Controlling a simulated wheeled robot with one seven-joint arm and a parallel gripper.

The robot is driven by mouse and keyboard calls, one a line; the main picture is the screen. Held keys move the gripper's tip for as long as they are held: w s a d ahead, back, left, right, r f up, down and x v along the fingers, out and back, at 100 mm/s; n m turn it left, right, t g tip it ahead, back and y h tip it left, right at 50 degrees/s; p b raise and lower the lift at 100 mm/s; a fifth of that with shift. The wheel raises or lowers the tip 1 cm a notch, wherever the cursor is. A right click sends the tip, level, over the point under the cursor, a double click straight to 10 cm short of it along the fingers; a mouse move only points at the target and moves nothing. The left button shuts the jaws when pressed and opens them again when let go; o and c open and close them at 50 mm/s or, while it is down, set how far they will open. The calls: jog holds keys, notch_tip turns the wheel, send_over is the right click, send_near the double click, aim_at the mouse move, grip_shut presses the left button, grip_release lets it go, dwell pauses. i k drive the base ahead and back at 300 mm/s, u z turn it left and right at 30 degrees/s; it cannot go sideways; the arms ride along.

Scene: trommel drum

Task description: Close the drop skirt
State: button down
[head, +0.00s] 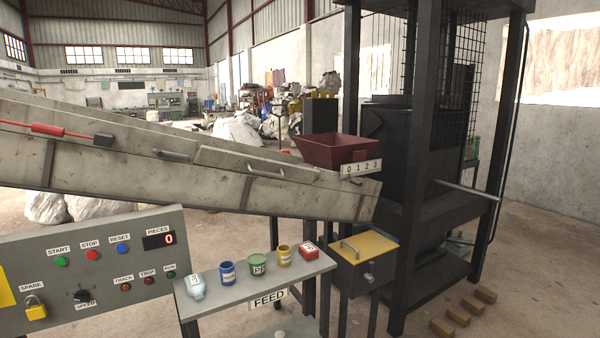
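No part is labelled as the drop skirt, and I cannot tell for certain which part it is. A grey sloping conveyor (215,185) runs down from the left and ends below a dark red hopper (335,148). A long side panel (235,158) with a bar handle (265,173) lies along the conveyor's upper edge. A second bar handle (172,155) sits further up the slope. A small dark handle (362,181) shows near the conveyor's lower end, under the 0-1-2-3 scale plate (361,168). My gripper is not in view.
A control panel (105,262) and a FEED shelf (240,284) with several small containers stand in front. A yellow-topped box (362,246) is beside the black frame (425,170). A grey rod (468,190) sticks out rightward. Blocks (458,313) lie on the floor.

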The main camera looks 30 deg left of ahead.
aim_at(208, 156)
jog(key=u, duration=0.6)
jog(key=i, duration=1)
jog(key=u, duration=0.7)
